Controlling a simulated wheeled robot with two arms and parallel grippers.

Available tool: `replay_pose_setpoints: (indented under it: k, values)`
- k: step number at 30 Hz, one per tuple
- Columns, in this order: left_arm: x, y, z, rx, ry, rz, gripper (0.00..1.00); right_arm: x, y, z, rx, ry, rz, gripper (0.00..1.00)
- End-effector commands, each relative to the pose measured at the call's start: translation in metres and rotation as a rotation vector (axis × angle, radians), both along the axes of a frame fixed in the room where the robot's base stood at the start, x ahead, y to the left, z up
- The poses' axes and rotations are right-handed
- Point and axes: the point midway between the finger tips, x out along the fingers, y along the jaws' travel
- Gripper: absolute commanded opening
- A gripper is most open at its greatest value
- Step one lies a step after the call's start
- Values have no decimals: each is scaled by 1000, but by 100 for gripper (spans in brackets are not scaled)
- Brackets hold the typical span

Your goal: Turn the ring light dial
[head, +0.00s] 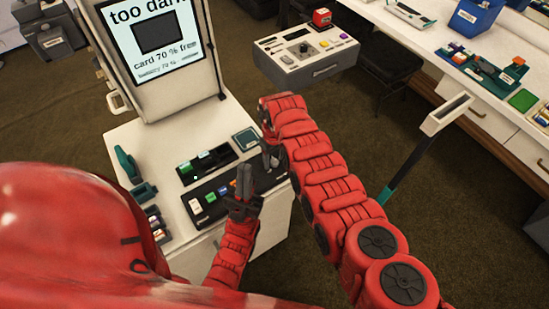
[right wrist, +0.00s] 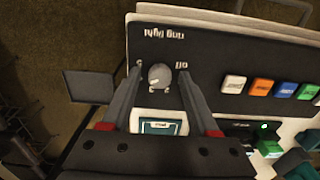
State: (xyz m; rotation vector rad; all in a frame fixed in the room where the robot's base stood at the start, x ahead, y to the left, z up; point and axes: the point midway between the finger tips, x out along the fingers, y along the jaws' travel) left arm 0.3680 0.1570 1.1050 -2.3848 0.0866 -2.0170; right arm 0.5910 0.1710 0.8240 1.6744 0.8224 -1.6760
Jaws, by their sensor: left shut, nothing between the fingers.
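The ring light dial (right wrist: 159,76) is a small round grey knob on a dark panel (right wrist: 215,50). The label "ring light" and an "off" mark read upside down beside it in the right wrist view. My right gripper (right wrist: 161,64) is open, with one finger on either side of the dial; I cannot tell whether they touch it. In the head view my right gripper (head: 270,156) is over the right end of the panel and the dial is hidden there.
The booth screen (head: 153,38) reads "too dark" and "card 70 % free". Coloured buttons (head: 211,197) line the panel, near my left gripper. A green-black device (head: 206,162) and a small framed pad (head: 245,139) lie behind. A grey control box (head: 305,55) stands beyond.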

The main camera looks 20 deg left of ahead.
Motion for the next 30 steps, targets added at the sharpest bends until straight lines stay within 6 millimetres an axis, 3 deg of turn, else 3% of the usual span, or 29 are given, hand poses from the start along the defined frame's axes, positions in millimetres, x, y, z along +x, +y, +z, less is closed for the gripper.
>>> replay_pose_setpoints:
  k: [1,9,21,30]
  values:
    - [0,0,0,0,0,0,0,0,0,0,0,0,0,49]
    - [0,0,0,0,0,0,0,0,0,0,0,0,0,1]
    - [0,0,-3,0,0,0,0,0,0,-1,1,-1,-34,0]
    - [0,0,-15,0,0,0,0,1,1,-2,2,-3,-214,0]
